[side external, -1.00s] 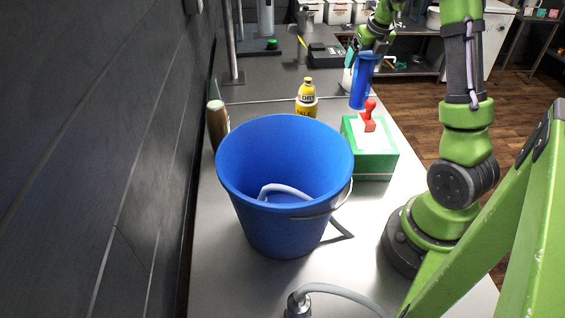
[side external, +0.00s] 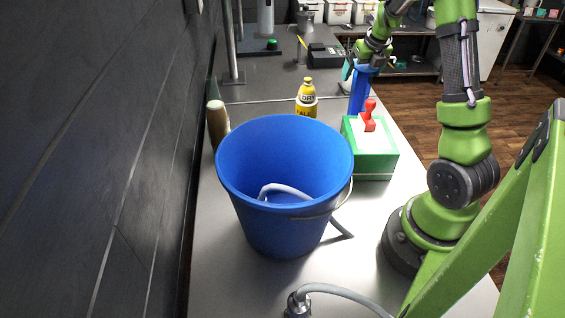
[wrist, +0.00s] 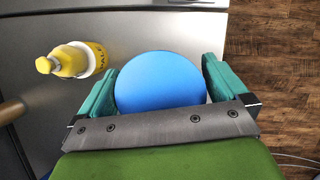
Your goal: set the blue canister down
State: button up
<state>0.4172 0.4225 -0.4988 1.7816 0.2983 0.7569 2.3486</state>
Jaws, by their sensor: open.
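The blue canister (side external: 360,92) stands upright beyond the green box in the side view, and its base is hidden by the box. In the wrist view its round blue top (wrist: 160,82) fills the space between my two teal fingers. My gripper (side external: 365,66) is open around the top of the canister (wrist: 160,75). One finger is on each side. A small gap shows at the right finger; the left finger is very close, and I cannot tell if it touches.
A green box (side external: 372,163) with a red-handled stamp (side external: 368,122) stands in front of the canister. A yellow bottle (side external: 306,100) is to its left; it also shows in the wrist view (wrist: 72,60). A large blue bucket (side external: 283,225) and a brown cylinder (side external: 217,125) stand nearer.

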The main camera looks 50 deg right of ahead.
jog(key=v, duration=1.2)
jog(key=shift+a+r, duration=0.15)
jog(key=shift+a, duration=0.1)
jog(key=a+r+n+t+y, duration=0.2)
jog(key=a+n+t+y, duration=0.1)
jog(key=a+n, duration=1.45)
jog(key=s+a+f+n, duration=0.1)
jog(key=s+a+n, duration=0.2)
jog(key=a+n, duration=0.5)
jog(key=s+a+f+n+y, duration=0.1)
jog(key=s+a+n, duration=0.3)
jog(key=a+n, duration=0.5)
jog(key=n, duration=0.4)
jog(key=shift+s+t, duration=0.25)
jog(key=shift+t, duration=0.05)
